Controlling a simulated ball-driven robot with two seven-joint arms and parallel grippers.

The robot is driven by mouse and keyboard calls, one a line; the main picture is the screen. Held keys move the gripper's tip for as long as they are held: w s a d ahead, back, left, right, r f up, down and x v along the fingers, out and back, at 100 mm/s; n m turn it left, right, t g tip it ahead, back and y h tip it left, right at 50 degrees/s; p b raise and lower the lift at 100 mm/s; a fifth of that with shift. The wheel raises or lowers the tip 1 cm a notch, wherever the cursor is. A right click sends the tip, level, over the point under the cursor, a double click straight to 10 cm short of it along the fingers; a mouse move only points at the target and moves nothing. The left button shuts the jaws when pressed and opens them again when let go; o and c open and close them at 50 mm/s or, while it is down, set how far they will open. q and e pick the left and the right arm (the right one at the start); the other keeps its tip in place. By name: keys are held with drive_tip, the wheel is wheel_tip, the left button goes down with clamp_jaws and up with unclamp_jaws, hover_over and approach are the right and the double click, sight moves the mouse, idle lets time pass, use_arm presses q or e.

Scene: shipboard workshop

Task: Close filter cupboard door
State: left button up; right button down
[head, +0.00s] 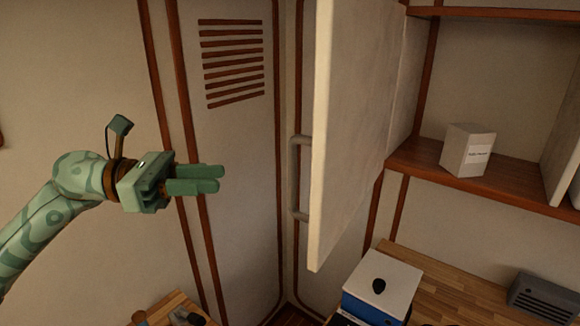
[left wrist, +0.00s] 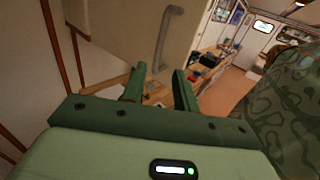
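The cream cupboard door (head: 355,120) stands wide open in the head view, its free edge towards me. Its grey bar handle (head: 301,180) shows on the left side of the door. The open cupboard's wooden shelf (head: 405,160) is to the right. My green left gripper (head: 220,178) is left of the door, apart from the handle, with its fingers pointing right. In the left wrist view the fingers (left wrist: 159,80) are spread with nothing between them. The door (left wrist: 115,25) and handle (left wrist: 170,40) appear beyond the fingertips there. My right gripper is not in view.
A small white box (head: 467,150) stands on the shelf. Below are a wooden worktop (head: 470,305), a blue box with white lid and dark knob (head: 385,272), and a grey vented unit (head: 543,298). A slatted wall panel (head: 233,130) is behind my gripper.

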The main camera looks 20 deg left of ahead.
use_arm(q)
drive_tip(key=p, duration=0.5)
hover_over(293, 207)
drive_tip(key=shift+w+a+r, duration=0.2)
drive_tip(key=shift+w+a, duration=0.05)
drive_tip(key=shift+a, duration=0.2)
drive_tip(key=shift+w+d+f, duration=0.1)
drive_tip(key=shift+d, duration=0.25)
clamp_jaws()
